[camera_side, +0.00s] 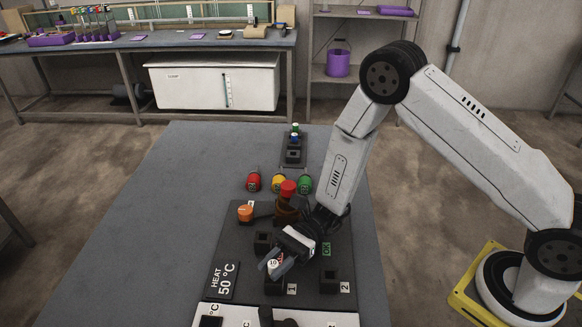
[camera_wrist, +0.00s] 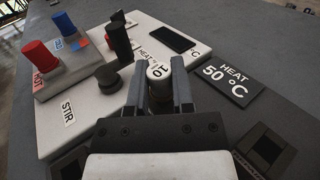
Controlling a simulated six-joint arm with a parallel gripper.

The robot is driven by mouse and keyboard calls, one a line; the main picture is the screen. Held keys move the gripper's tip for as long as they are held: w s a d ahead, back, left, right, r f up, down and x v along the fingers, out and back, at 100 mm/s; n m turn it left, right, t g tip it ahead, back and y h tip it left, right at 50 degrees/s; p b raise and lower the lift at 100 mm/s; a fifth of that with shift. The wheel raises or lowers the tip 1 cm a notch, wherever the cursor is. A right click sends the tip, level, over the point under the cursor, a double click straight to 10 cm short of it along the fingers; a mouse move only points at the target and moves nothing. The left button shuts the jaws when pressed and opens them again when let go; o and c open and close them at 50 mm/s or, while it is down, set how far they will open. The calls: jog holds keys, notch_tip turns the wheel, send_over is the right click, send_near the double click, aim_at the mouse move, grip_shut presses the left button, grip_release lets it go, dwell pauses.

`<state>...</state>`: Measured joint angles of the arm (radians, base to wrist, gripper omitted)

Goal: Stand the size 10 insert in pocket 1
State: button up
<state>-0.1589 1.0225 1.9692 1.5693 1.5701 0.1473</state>
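The size 10 insert (camera_wrist: 158,71) is a small white cylinder with a "10" on its top. It stands between the fingers of my gripper (camera_wrist: 160,88), which look shut on it. In the side view the insert (camera_side: 273,264) and my gripper (camera_side: 278,266) are over the dark block of pocket 1 (camera_side: 274,287), beside the label "1". The gripper and insert hide much of that block, and I cannot tell whether the insert's lower end is inside the pocket. Pocket 2 (camera_side: 329,280) is an empty-looking dark block to the right.
Another dark block (camera_side: 262,243) stands behind. A white unit (camera_wrist: 190,45) with black knobs and a "HEAT 50 °C" plate (camera_wrist: 233,84) are close by. The table's left side is clear.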

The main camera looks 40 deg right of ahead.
jog(key=o, duration=0.5)
jog(key=shift+f, duration=0.2)
jog(key=shift+w+d+r, duration=0.15)
jog(key=shift+d+r, duration=0.75)
jog(key=shift+r, duration=0.05)
jog(key=shift+w+d+r, duration=0.15)
jog(key=shift+d+r, duration=0.7)
jog(key=shift+r, duration=0.1)
jog(key=shift+d, duration=0.15)
jog(key=shift+w+d, duration=0.2)
jog(key=shift+d, duration=1.05)
jog(key=shift+w+d, duration=0.2)
jog(key=shift+d, duration=1)
jog(key=shift+w+d, duration=0.2)
jog(key=shift+d, duration=1.05)
